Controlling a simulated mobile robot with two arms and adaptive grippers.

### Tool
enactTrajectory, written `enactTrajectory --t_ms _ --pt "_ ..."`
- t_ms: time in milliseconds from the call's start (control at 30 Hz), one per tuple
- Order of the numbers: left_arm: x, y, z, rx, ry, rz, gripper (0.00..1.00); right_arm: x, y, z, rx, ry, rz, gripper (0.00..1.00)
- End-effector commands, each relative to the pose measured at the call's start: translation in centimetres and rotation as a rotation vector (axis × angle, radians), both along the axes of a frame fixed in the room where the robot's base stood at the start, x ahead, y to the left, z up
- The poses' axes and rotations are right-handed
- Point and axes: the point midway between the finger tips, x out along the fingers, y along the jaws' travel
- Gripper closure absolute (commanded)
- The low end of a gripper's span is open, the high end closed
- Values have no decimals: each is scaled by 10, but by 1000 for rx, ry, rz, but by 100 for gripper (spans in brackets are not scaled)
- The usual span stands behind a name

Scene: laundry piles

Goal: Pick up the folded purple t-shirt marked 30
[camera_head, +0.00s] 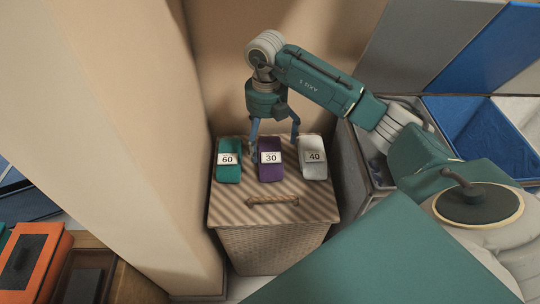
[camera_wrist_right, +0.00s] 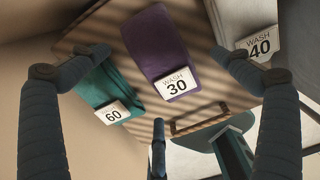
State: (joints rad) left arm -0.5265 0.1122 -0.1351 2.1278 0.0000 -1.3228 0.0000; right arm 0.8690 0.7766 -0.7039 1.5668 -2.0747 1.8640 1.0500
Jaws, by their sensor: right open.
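The folded purple t-shirt (camera_head: 270,174) with a white tag 30 lies in the middle of a row of three on the hamper's lid. In the right wrist view the purple t-shirt (camera_wrist_right: 156,42) shows between my finger tips, its tag reading WASH 30. My right gripper (camera_head: 274,138) is open and empty, with fingers spread toward the shirt's far end. In the right wrist view the right gripper (camera_wrist_right: 160,85) has its fingers apart; whether any touches the shirt cannot be told. My left gripper is not in view.
A folded teal shirt (camera_head: 228,174) tagged 60 is left of the purple one, a light grey shirt (camera_head: 313,172) tagged 40 right. The woven hamper (camera_head: 270,240) has a rope handle (camera_head: 273,200). Walls stand left and behind; a blue bin (camera_head: 490,135) is at right.

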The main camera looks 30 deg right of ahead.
Motion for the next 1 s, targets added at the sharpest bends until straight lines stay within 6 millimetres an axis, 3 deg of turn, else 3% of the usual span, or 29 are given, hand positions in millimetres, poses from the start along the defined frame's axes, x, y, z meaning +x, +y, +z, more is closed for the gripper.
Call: enactTrajectory --t_ms 333,667,900,1000 --pt "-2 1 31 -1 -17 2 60 -2 7 -46 2 1 0 0" --pt "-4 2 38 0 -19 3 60 -1 7 -53 2 -1 1 0" --pt "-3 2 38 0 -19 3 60 -1 7 -53 2 -1 1 46" --pt "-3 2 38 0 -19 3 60 -1 7 -52 1 -2 1 46"
